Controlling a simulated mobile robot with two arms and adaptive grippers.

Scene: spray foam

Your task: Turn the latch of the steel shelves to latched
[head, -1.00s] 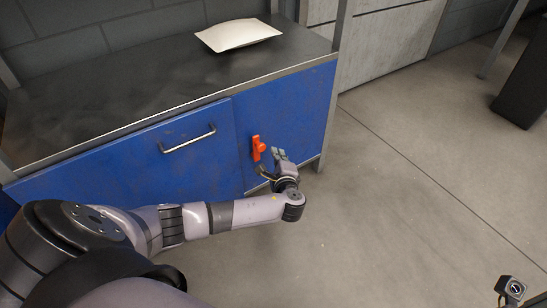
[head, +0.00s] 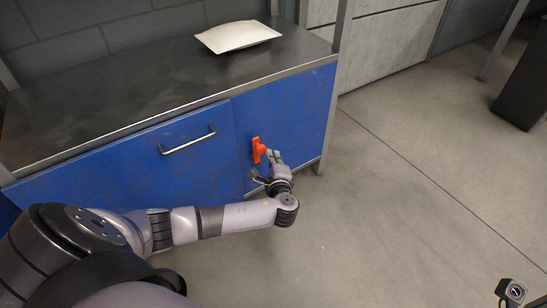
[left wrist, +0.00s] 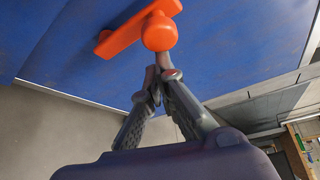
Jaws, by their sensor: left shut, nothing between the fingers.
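The orange latch (head: 257,149) is on the blue front of the steel shelves (head: 297,115), right of the seam between the panels. In the head view its long part stands about upright. In the left wrist view the latch (left wrist: 125,34) shows a bar and a round knob. My left gripper (head: 270,153) is shut and empty, with its fingertips at the lower right of the latch. In the left wrist view the shut fingertips (left wrist: 157,65) are just below the knob; I cannot tell whether they touch it. My right gripper is not clearly in view.
A silver handle (head: 187,140) is on the blue panel left of the latch. A pale cushion-like packet (head: 237,35) lies on the dark shelf top (head: 130,90). A black object (head: 525,90) stands at the far right.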

